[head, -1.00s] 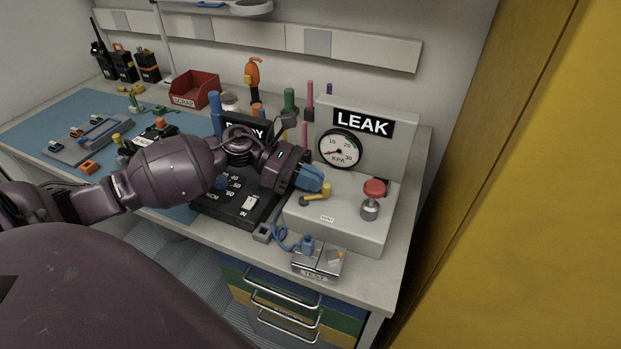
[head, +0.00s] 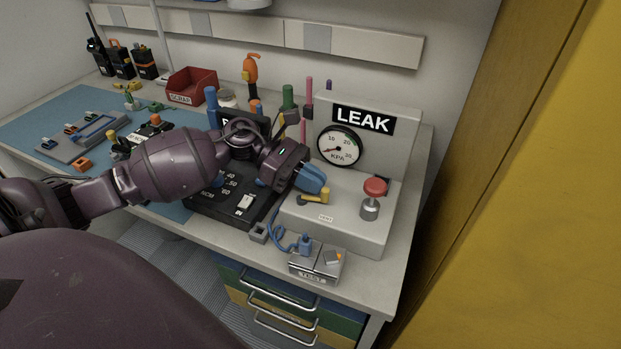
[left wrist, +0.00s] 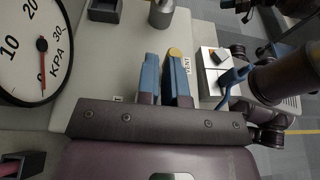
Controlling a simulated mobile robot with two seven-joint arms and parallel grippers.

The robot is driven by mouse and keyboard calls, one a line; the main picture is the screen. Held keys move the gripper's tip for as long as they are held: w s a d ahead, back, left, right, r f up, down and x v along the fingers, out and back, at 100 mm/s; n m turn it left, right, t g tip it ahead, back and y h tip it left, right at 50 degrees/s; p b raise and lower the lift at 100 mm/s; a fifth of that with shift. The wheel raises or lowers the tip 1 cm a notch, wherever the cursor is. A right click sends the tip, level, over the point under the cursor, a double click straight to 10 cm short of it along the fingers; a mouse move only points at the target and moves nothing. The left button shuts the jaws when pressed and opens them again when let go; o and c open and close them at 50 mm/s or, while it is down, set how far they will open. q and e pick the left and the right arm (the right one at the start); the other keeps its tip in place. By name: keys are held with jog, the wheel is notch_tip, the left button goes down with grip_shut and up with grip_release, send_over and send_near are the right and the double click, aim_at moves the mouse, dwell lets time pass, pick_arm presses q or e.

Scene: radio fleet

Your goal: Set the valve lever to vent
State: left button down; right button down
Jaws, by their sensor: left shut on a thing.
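The valve lever (head: 313,198), with a yellow knob at its end, lies on the top of the light grey test box, below the gauge. In the head view its knob points right, a little behind a small label (head: 326,218). My left gripper (head: 314,180), with blue fingers, is low over the lever and shut on it. In the left wrist view the yellow knob (left wrist: 174,52) shows at the tip of the right finger, next to the VENT label (left wrist: 187,66); the fingers hide most of the lever.
The pressure gauge (head: 339,147) under the LEAK sign (head: 363,121) reads near zero. A small metal box (head: 317,261) with a blue cable sits in front. A yellow panel (head: 510,190) bounds the right.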

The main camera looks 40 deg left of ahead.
pick_arm(q)
jog(key=shift+w+a+r, duration=0.1)
jog(key=shift+a+r, duration=0.2)
jog(key=shift+r, duration=0.05)
jog(key=v, duration=0.9)
jog(key=shift+s+a+f, duration=0.1)
jog(key=shift+s+a, duration=0.15)
jog(key=shift+a, duration=0.3)
jog(key=shift+s, duration=0.1)
